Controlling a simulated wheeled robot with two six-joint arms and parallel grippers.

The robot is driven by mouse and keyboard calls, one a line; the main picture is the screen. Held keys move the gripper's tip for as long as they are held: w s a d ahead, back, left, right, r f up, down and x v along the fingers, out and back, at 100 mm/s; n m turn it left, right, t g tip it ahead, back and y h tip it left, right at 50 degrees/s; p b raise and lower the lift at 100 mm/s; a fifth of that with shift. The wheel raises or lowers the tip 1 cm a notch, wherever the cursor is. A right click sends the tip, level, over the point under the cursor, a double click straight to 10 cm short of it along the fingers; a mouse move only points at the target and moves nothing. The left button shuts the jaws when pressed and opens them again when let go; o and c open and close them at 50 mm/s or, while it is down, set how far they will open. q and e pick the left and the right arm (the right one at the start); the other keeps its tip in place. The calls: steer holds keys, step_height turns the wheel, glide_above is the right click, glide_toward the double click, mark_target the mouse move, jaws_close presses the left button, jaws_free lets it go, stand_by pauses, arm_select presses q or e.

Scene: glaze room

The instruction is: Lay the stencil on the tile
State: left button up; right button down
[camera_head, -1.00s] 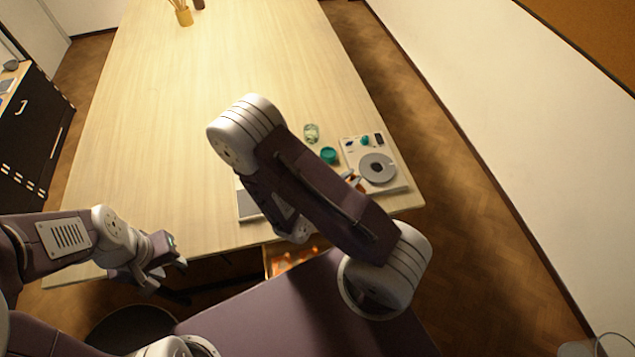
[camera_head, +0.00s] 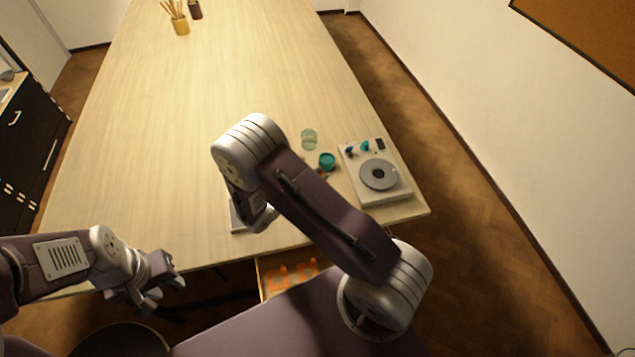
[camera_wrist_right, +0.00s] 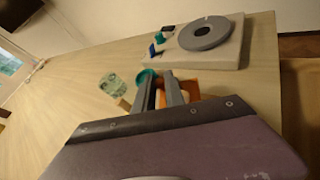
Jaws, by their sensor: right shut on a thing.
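My right gripper (camera_wrist_right: 160,92) is shut on a small orange piece (camera_wrist_right: 190,88), mostly hidden by the fingers and wrist; I cannot tell for sure that it is the stencil. A pale flat slab (camera_head: 237,217), which may be the tile, lies near the table's front edge, partly covered by my right arm. My left gripper (camera_head: 168,291) is open and empty, in front of the table's front left edge.
A teal jar (camera_head: 327,161) and a clear greenish glass (camera_head: 309,138) stand left of a white device with a grey disc (camera_head: 379,174). An open drawer (camera_head: 292,276) holds orange items. A brush pot (camera_head: 181,26) stands far back. The table's middle is clear.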

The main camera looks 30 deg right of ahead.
steer(key=shift+f, duration=2.2)
steer(key=c, duration=1.4)
jaws_free()
steer(key=shift+r+p, duration=0.1)
steer(key=shift+p, duration=0.2)
